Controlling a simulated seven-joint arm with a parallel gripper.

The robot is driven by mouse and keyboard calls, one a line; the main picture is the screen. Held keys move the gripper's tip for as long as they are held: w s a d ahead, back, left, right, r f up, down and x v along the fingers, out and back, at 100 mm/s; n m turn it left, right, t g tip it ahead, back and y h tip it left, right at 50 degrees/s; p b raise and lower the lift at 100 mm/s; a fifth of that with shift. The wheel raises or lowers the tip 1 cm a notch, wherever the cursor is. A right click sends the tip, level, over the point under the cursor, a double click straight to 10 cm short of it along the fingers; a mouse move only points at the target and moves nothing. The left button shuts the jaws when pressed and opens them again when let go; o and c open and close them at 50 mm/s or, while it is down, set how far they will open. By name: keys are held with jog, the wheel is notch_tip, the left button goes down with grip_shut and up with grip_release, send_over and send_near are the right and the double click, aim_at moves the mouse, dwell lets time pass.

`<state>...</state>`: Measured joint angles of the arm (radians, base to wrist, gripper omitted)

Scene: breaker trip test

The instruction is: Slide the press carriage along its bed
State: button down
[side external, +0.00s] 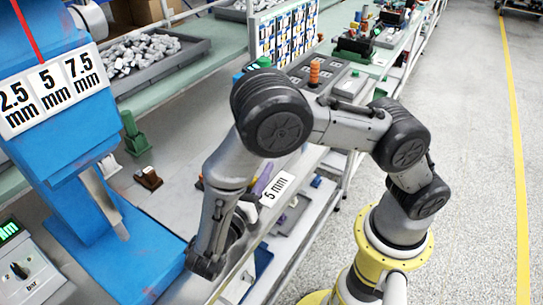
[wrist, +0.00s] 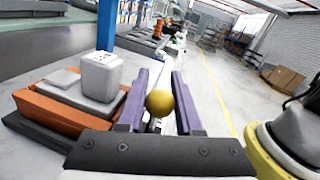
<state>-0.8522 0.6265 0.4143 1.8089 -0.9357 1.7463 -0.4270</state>
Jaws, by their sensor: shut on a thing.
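In the wrist view, the two purple fingers of my gripper (wrist: 160,88) stand on either side of a yellow round knob (wrist: 159,103) and are shut on it. To the left is an orange block with a grey plate and a light grey block on top, which looks like the press carriage (wrist: 62,116). Whether the knob joins it is hidden. In the side view, the blue press (side external: 65,130) stands at the left with a 2.5, 5 and 7.5 mm scale (side external: 52,90).
A pressure box (side external: 28,265) with a green display stands at the lower left. A tray of grey parts (side external: 165,60) and a rack of coloured parts (side external: 283,35) are behind. The floor (side external: 470,150) at right is clear.

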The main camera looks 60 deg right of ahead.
jog(key=shift+a, duration=1.1)
jog(key=c, duration=0.9)
grip_release()
jog(key=shift+o, duration=0.2)
jog(key=s+a, duration=0.2)
jog(key=a, duration=1.1)
jog(key=shift+s+a, duration=0.15)
jog(key=shift+s, duration=0.15)
jog(key=shift+a, duration=0.1)
jog(key=shift+r, duration=0.1)
